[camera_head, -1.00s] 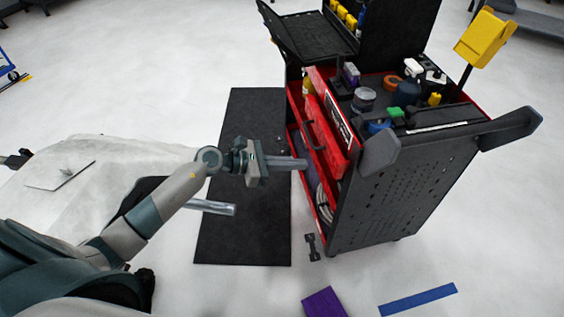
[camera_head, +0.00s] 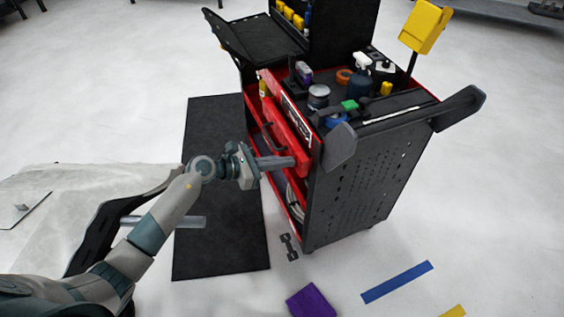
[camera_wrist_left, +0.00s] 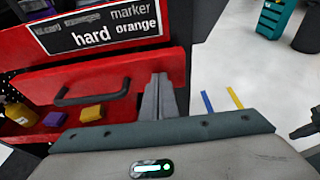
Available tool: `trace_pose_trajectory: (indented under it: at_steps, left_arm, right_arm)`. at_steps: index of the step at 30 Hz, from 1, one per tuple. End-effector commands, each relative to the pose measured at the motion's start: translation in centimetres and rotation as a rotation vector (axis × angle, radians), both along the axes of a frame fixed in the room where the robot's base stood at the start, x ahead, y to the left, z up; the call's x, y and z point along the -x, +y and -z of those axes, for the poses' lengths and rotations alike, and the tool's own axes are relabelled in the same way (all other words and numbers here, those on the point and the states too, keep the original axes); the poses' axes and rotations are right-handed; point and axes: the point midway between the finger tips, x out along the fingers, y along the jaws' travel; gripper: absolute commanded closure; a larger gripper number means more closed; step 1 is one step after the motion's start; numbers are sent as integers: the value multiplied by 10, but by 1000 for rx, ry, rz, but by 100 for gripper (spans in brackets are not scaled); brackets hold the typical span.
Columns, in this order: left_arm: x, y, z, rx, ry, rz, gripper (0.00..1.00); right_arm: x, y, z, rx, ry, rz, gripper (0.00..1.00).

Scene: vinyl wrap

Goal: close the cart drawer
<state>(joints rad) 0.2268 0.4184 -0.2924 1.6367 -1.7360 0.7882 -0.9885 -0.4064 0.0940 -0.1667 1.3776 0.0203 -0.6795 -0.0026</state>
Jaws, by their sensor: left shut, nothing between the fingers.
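The tool cart (camera_head: 355,185) stands right of centre in the head view. Its red drawer (camera_head: 286,133) has a black handle (camera_head: 270,136) and juts out on the left side, below a black label panel. The wrist view shows the drawer front (camera_wrist_left: 45,82) and the handle (camera_wrist_left: 92,97) close up. My left gripper (camera_head: 291,162) is shut and empty, its fingers overlapping the near lower end of the drawer front. In the wrist view the fingertips (camera_wrist_left: 160,82) lie right of the handle, over the front's right end; I cannot tell whether they touch.
Bottles, tape and cans stand on the cart top (camera_head: 405,107). A black mat (camera_head: 222,255) lies left of the cart. A wrench-like tool (camera_head: 289,247), a purple piece (camera_head: 311,301) and a blue strip (camera_head: 397,282) lie on the floor.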

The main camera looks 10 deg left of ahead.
Motion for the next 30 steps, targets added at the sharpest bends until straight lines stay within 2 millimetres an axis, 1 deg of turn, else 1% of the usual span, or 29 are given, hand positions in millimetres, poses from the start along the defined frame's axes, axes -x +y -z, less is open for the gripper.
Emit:
trace_pose_trajectory:
  at_steps: [6,10,23,26,30]
  left_arm:
    - [-18,-25,0,3,-1,2,100]
    - [-26,-36,0,0,-1,0,100]
    - [-27,-37,-2,4,-4,0,100]
    - [-28,-35,-2,4,-4,0,100]
    - [-29,-27,-1,2,-5,0,100]
  right_arm:
    - [2,-1,2,2,14,1,100]
    - [0,-3,1,4,16,3,100]
    - [-3,-3,-1,4,11,4,100]
    - [-1,-3,1,5,18,4,100]
    - [2,-4,2,9,39,4,100]
